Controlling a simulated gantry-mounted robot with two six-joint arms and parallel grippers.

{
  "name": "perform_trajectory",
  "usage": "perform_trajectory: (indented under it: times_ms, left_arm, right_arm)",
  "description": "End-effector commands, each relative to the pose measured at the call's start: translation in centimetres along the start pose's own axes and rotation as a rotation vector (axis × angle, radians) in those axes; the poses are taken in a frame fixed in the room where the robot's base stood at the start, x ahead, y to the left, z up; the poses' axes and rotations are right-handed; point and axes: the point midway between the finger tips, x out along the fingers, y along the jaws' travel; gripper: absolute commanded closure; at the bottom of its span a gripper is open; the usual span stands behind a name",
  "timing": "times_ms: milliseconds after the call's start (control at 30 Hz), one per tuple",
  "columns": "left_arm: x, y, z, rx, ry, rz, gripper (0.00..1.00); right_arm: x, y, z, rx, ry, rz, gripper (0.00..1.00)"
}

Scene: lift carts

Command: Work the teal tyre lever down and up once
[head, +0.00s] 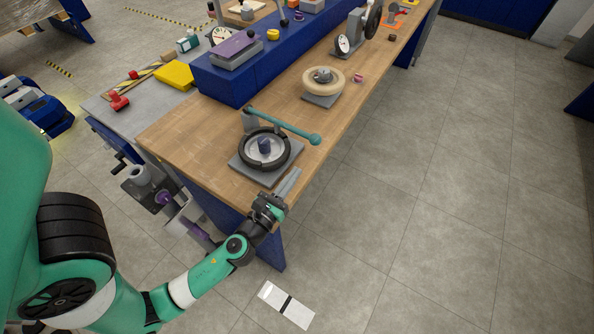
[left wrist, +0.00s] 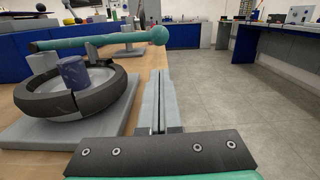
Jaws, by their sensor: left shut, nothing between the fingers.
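The teal tyre lever (head: 285,126) runs from a grey post (head: 250,121) out over a black tyre (head: 282,160) on a grey base plate (head: 268,179). In the left wrist view the lever (left wrist: 95,42) lies nearly level above the tyre (left wrist: 50,100), its ball end (left wrist: 158,35) at the right. My left gripper (head: 295,172) is shut and empty, beside the base plate at the table's front edge. In the left wrist view its fingers (left wrist: 160,80) are together, apart from the lever and below its ball end. My right gripper is not seen.
A pale round wheel on a stand (head: 323,82) and a small pink part (head: 358,77) sit further along the wooden table (head: 185,140). A blue raised shelf (head: 285,55) runs along the back. The floor right of the table is clear.

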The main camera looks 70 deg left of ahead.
Motion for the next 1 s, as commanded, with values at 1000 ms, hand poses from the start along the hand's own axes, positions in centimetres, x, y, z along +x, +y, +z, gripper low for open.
perform_trajectory:
  times_ms: [1000]
  left_arm:
    - [8.2,-0.1,0.5,-0.012,-0.002,-0.001,1.00]
  right_arm:
    - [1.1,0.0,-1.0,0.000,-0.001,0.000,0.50]
